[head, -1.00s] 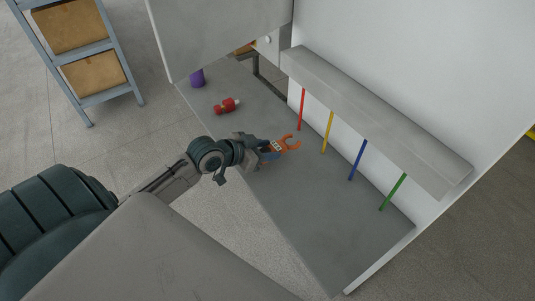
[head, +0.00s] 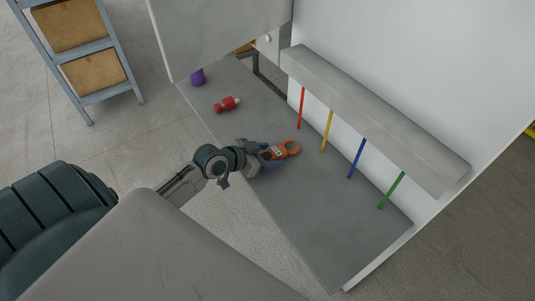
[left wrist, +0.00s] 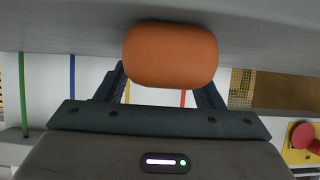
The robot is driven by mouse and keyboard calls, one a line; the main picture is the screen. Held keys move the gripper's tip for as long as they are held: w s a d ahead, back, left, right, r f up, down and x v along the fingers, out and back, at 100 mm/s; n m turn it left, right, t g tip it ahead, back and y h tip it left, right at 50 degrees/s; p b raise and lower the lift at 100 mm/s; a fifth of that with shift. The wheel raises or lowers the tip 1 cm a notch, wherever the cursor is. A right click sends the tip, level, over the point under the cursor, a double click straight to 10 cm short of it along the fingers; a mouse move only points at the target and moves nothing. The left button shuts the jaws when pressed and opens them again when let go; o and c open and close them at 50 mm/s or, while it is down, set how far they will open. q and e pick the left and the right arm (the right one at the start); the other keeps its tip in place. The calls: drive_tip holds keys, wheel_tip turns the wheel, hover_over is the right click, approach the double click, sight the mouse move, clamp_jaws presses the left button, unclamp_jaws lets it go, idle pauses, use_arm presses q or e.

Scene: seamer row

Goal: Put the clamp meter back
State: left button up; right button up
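The clamp meter (head: 279,151) is orange with a dark and pale face and open curved jaws. In the head view it is low over or on the grey bench top, jaws pointing right; whether it touches cannot be told. My left gripper (head: 268,153) has its fingers on both sides of the meter's body and appears shut on it. In the left wrist view the meter's rounded orange end (left wrist: 170,55) fills the space between the fingers (left wrist: 163,88) and hides their tips. My right gripper is not in view.
The grey bench top (head: 320,225) has free room at front right. Red, yellow, blue and green rods (head: 301,108) stand under a grey ledge (head: 375,120). A red object (head: 227,104) and a purple one (head: 197,77) are farther back. A shelf with boxes (head: 93,72) stands at left.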

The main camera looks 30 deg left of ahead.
use_arm(q)
drive_tip(key=shift+r, duration=0.25)
drive_tip(key=shift+s+a, duration=0.1)
drive_tip(key=shift+s, duration=0.1)
drive_tip(key=v, duration=0.6)
drive_tip(key=shift+p+v, duration=2)
drive_tip(key=shift+v, duration=0.8)
